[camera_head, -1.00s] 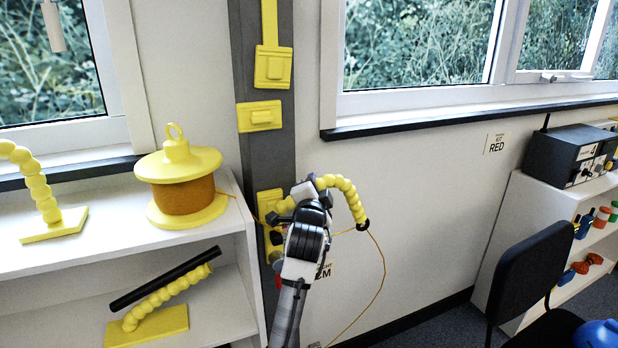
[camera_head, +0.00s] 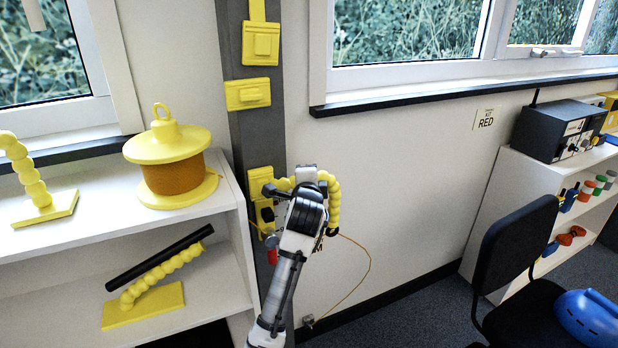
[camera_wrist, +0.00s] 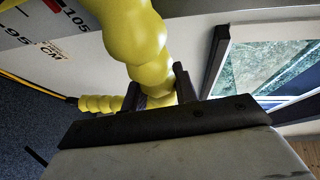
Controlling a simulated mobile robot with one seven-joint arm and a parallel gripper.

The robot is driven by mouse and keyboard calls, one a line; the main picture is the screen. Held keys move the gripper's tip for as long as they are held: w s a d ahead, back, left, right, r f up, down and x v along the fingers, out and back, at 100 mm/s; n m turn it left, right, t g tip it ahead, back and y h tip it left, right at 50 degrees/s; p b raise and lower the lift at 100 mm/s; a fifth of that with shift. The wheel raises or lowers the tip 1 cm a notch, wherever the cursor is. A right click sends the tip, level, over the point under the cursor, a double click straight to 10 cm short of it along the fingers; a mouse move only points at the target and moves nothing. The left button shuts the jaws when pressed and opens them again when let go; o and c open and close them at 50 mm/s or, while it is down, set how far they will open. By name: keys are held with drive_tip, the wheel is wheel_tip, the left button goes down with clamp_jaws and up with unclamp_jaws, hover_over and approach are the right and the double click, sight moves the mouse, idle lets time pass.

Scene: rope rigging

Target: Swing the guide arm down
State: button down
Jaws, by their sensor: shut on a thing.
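The guide arm is a yellow beaded arm (camera_head: 332,202) on a yellow bracket (camera_head: 261,190) low on the grey post. It reaches right from the post, then bends down at its outer end. My gripper (camera_wrist: 158,92) is shut on the guide arm; in the wrist view its two dark fingers stand on either side of the yellow beads (camera_wrist: 138,45). In the head view my own arm and wrist hide the gripped spot and part of the bracket. A thin yellow line (camera_head: 369,262) hangs in a loop from near the arm's outer end.
A shelf (camera_head: 70,238) at left bears a spool with a yellow cap (camera_head: 165,140) and beaded yellow stands. A dark chair (camera_head: 515,245) with a blue object (camera_head: 590,318) stands at right, before another shelf. A window sill (camera_head: 450,93) juts out above.

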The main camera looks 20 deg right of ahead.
drive_tip(key=shift+f, duration=0.1)
drive_tip(key=c, duration=1.1)
unclamp_jaws()
drive_tip(key=b+v, duration=0.3)
drive_tip(key=v, duration=1.1)
drive_tip(key=shift+b, duration=0.4)
